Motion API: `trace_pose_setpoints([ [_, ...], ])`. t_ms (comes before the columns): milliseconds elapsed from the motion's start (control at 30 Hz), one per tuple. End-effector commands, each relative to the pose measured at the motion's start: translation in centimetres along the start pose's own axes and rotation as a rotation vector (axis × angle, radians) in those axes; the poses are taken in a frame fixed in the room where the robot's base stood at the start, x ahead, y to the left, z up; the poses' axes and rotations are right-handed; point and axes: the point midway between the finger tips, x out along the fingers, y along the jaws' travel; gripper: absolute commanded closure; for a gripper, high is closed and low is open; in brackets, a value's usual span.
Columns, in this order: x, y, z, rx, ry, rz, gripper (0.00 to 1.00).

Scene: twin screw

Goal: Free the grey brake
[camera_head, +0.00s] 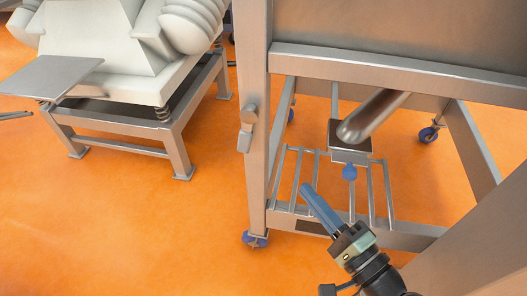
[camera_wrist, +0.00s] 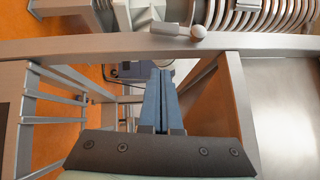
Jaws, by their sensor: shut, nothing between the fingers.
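My gripper (camera_head: 306,188) has long blue fingers that are shut and empty, pointing up and left in front of the steel frame. In the wrist view the fingers (camera_wrist: 158,74) lie side by side, pointing at the frame's bar. A small grey lever with a round knob (camera_head: 248,114) sits on the upright post, left of and above the gripper and apart from it. In the wrist view the lever (camera_wrist: 166,28) and its knob (camera_wrist: 198,33) lie beyond the fingertips. I cannot tell for sure that this lever is the grey brake. No other part is clearly a grey brake.
The upright steel post (camera_head: 256,180) stands left of the gripper on a castor (camera_head: 255,239). A rack of rods (camera_head: 372,190) and a thick steel tube (camera_head: 375,112) lie beyond. A white machine (camera_head: 95,40) stands back left. The orange floor (camera_head: 130,230) at left is clear.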

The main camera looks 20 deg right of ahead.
Motion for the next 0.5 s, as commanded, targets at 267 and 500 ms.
trace_pose_setpoints([
  [267,-0.72,-0.11,-0.40,0.032,0.014,-0.024,1.00],
  [500,-0.09,-0.07,-0.38,0.029,0.011,-0.023,1.00],
])
